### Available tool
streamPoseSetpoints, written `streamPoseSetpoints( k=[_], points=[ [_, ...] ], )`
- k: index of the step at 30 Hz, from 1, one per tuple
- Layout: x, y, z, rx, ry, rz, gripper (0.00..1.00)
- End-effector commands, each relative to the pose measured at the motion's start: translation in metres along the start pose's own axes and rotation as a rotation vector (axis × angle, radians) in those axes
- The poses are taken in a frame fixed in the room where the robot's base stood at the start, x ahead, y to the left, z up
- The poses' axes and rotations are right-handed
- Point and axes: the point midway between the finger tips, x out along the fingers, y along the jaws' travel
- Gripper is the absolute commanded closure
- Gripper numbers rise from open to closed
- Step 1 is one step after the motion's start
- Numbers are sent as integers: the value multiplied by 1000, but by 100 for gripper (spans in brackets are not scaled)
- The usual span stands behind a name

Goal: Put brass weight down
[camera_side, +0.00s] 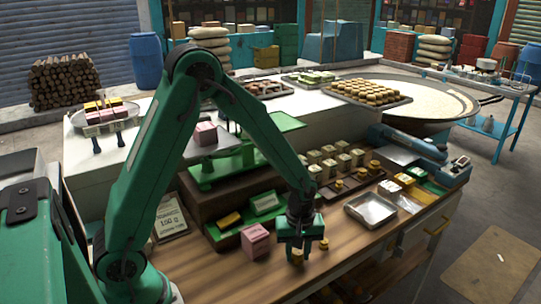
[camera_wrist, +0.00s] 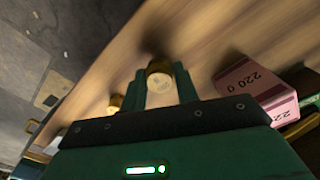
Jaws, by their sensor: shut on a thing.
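My gripper (camera_side: 297,249) is low over the front part of the wooden counter (camera_side: 220,270), shut on a small brass weight (camera_side: 297,257). In the wrist view the weight (camera_wrist: 159,75) sits between the two green fingertips (camera_wrist: 160,84), its round pale top showing. Its shadow falls on the wood beside it; I cannot tell whether its base touches the counter. A second brass weight (camera_side: 323,244) stands on the counter just right of my gripper; it also shows in the wrist view (camera_wrist: 115,103), left of the fingers.
A pink box (camera_side: 256,241) stands close to the left of my gripper; it shows in the wrist view (camera_wrist: 256,82). A green scale (camera_side: 215,165) is behind. A metal tray (camera_side: 371,208) lies to the right.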

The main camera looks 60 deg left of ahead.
Motion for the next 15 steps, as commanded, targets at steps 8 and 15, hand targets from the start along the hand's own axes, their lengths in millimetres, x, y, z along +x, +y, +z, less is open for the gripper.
streamPoseSetpoints(
  k=[8, 15],
  points=[
    [5, 0, 0, 0, 1, 2, 98],
    [8, 0, 0, 0, 0, 1, 98]
  ],
)
